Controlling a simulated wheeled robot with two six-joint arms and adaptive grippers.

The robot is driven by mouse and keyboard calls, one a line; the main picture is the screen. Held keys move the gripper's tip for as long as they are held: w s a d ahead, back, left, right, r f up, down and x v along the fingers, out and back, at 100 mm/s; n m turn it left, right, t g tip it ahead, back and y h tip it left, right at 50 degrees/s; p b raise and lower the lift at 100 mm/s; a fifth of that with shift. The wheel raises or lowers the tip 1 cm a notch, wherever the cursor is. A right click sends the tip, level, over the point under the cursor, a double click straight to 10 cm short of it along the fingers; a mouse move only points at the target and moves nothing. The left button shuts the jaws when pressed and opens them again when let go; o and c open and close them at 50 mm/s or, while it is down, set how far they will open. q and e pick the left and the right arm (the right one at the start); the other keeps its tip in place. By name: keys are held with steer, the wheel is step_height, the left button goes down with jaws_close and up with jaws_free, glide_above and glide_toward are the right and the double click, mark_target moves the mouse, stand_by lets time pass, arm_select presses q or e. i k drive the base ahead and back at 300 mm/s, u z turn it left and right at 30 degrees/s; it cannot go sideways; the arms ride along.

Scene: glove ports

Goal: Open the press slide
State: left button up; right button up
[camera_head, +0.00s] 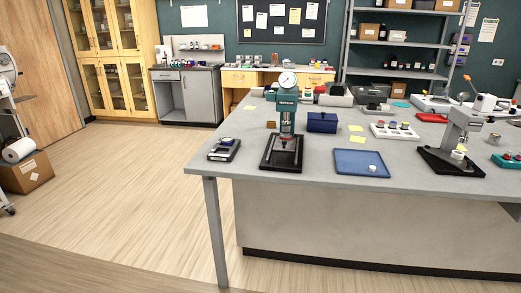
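A teal bench press (287,118) with a round white dial on top stands upright on a black base (271,152) near the front left of the grey table. Its column and head are in view, but I cannot tell how its slide stands. A second, grey press-like stand (459,130) stands on a black base (440,163) toward the right of the table, with a small light piece below its head. I cannot tell which of the two carries the press slide. Neither of my grippers is in view.
The grey table (245,178) also holds a blue tray (350,168) with a small white piece, a dark blue box (322,122), a dark device (224,149) and a white rack (394,131). Open floor (130,190) lies left of the table.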

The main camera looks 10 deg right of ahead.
mark_target(279, 145)
steer(key=z, duration=0.7)
steer(key=i, duration=0.55)
steer(key=z, duration=0.85)
steer(key=i, duration=0.95)
steer(key=u, duration=0.25)
